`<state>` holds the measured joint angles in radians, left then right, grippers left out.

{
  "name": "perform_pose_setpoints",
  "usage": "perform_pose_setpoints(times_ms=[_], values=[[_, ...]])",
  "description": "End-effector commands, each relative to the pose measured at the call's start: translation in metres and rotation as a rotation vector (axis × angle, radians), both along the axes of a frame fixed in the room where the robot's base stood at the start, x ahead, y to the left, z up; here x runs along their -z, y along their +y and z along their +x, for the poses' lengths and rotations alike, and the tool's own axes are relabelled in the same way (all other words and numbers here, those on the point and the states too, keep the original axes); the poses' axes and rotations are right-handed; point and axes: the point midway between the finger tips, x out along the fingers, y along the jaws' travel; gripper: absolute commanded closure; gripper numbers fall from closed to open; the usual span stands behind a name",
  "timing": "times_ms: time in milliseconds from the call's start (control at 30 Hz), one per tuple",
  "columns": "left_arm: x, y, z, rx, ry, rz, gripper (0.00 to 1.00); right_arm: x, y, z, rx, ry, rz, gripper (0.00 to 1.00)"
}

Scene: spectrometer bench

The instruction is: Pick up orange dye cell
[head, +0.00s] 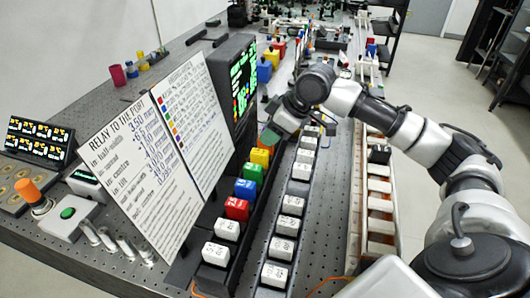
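My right arm reaches in from the right, and its gripper (272,134) hangs over the far end of a row of coloured cells. Its fingers are small and dark here, so I cannot tell whether they are open or shut, or hold anything. The row has a yellow cell (260,157), a green cell (253,172), a blue cell (245,189) and a red cell (237,208), with white cells (227,229) nearer. I cannot make out an orange cell clearly; the gripper hides the spot just beyond the yellow one. My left gripper is not in view.
Two text boards (142,182) stand close to the left of the row, with a dark display (238,84) behind. A rack of white labelled blocks (286,226) runs along the right. An orange knob (28,190) stands at far left. Bare perforated bench (335,200) lies farther right.

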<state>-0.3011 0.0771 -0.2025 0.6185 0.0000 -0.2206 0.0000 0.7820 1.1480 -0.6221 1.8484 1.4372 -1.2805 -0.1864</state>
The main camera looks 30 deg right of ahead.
Motion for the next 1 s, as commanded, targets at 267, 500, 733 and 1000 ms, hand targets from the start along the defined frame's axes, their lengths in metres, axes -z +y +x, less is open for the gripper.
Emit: perform_pose_setpoints(times_ms=[267,500,733,1000], values=[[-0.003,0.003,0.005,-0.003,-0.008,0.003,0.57,0.026,0.010,0.010,0.000,0.000,0.000,0.64],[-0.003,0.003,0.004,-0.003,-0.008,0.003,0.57,0.026,0.010,0.011,0.000,0.000,0.000,0.68],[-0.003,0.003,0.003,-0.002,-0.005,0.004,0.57,0.026,0.010,0.010,0.000,0.000,0.000,1.00],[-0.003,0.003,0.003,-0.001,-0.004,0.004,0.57,0.020,0.010,0.011,0.001,-0.002,0.001,1.00]])
